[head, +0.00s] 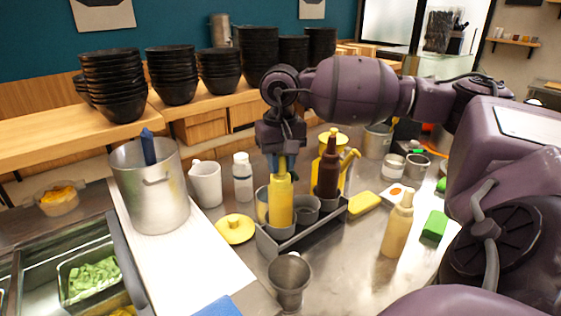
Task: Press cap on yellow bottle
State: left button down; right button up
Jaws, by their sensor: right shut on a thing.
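A yellow bottle (280,203) stands upright in a grey caddy (318,228) near the middle of the counter. My right gripper (281,166) comes down from above and is shut at the top of this bottle. The fingers hide the bottle's tip and cap, so I cannot tell how the cap sits. A brown bottle (328,168) stands in the same caddy to the right, with another yellow container partly hidden behind it. My left gripper is not in view.
A steel pot (151,187), a white mug (206,184) and a white bottle (243,177) stand to the left. A yellow lid (235,229) and a metal cup (290,279) are near the caddy. A tan bottle (398,225) stands right. Black bowls (175,77) line the shelf.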

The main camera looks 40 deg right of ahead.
jog(key=shift+f, duration=0.2)
jog(key=o, duration=1.2)
jog(key=shift+o, duration=0.2)
jog(key=shift+r, duration=0.2)
jog(key=shift+r+p, duration=1)
jog(key=shift+r, duration=2.15)
jog(key=shift+c, duration=0.4)
grip_shut()
